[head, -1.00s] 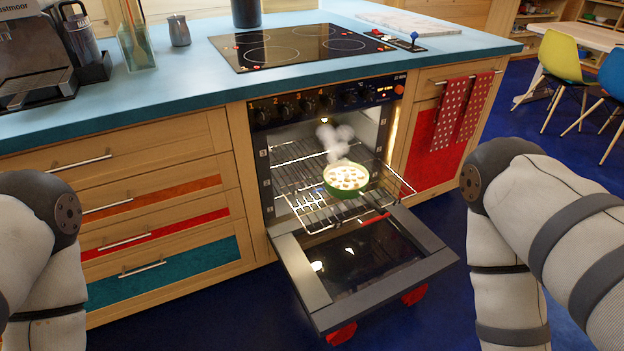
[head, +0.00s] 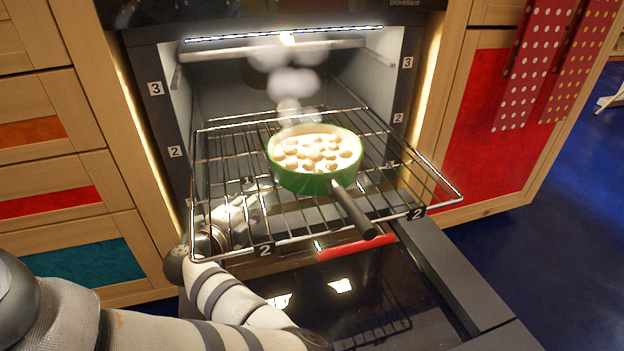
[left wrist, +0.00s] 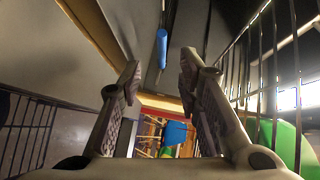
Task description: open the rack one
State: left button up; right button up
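The oven (head: 165,110) is open. Its wire rack marked 2 (head: 264,250) is pulled out, with a green pan (head: 318,183) of round food steaming on it. A tag reading 1 (head: 248,181) shows through the wires, lower and deeper in; the rest of rack one is mostly hidden. My left gripper (head: 240,212) is below rack two at its left side, partly hidden by wires. In the left wrist view its two fingers (left wrist: 160,70) stand apart with nothing between them. Wires run on both sides there. My right gripper is not in view.
Drawers (head: 50,200) stand at the left. A red cabinet panel (head: 490,130) with dotted towels (head: 535,70) is at the right. Blue floor is free at far right.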

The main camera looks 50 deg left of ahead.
pick_arm(q)
jog(key=w, duration=0.3)
jog(key=shift+d+f+b, duration=0.2)
jog(key=shift+d+b, duration=0.1)
jog(key=shift+b, duration=0.1)
jog(key=b+x, duration=0.4)
jog(key=x, duration=0.5)
jog(key=shift+w+r, duration=0.1)
jog(key=shift+r, duration=0.05)
jog(key=shift+w+a, duration=0.15)
jog(key=shift+w, duration=0.45)
grip_shut()
